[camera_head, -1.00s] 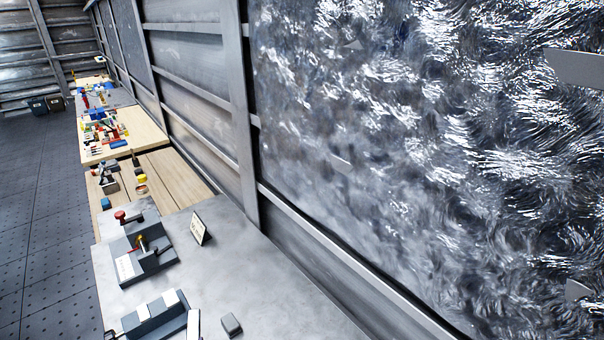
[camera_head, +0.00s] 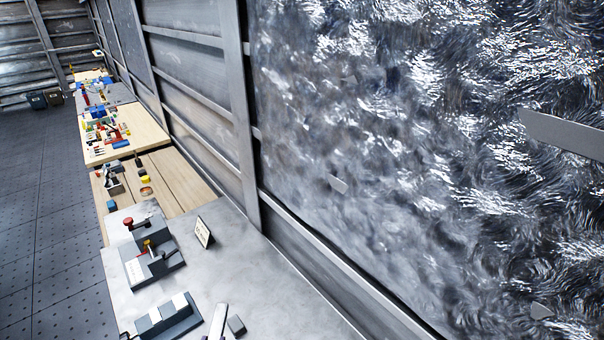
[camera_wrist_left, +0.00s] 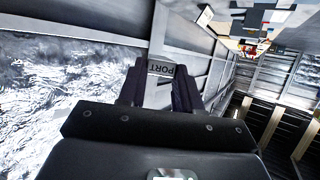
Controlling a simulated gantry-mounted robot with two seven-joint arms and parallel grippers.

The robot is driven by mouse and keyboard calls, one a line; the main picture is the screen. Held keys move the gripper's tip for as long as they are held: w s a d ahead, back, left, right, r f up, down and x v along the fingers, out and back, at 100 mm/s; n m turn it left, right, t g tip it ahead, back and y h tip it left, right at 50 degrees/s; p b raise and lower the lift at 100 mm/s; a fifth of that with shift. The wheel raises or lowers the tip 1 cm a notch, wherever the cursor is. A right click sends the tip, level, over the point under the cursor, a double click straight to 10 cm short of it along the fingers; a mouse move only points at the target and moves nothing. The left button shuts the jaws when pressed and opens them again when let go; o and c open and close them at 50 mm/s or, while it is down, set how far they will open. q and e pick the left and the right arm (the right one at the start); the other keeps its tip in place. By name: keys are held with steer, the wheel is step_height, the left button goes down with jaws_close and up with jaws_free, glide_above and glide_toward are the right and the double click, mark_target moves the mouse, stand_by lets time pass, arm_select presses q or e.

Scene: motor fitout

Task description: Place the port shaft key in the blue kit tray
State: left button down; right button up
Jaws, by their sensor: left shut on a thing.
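In the left wrist view, my left gripper (camera_wrist_left: 160,78) is shut on a light grey piece marked "PORT", the port shaft key (camera_wrist_left: 161,68). The key stands out between the two dark fingers; its lower part is hidden by the gripper. In the head view a light grey bar (camera_head: 219,319), apparently this key, rises at the bottom edge with dark fingertip-like parts at its base. My right gripper is not in view.
A slate-coloured block with white patches (camera_head: 168,317), a small grey block (camera_head: 236,325), a dark fixture with a red knob (camera_head: 150,264) and a sign (camera_head: 204,232) stand on the grey table (camera_head: 270,310). Cluttered benches (camera_head: 125,152) lie beyond. A metal wall runs along the right.

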arm_select(q)
steer(key=shift+s+r+p, duration=2)
steer(key=shift+r+p, duration=0.6)
steer(key=shift+r, duration=0.2)
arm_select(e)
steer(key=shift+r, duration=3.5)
arm_select(q)
steer(key=w+a+f+n+g+y+b, duration=0.25)
steer(key=a+f+n+y+b, duration=0.4)
steer(key=a+f, duration=0.6)
steer(key=w+d+n+y+b, duration=0.1)
steer(key=w+d+y+b, duration=0.1)
steer(key=w+b, duration=0.7)
steer(key=shift+w+d+r+g+b, duration=0.4)
steer(key=shift+w+d, duration=0.1)
steer(key=shift+w, duration=0.35)
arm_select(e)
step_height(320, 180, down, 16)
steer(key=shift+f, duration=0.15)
arm_select(q)
steer(key=shift+f+n, duration=0.1)
steer(key=shift+n, duration=0.15)
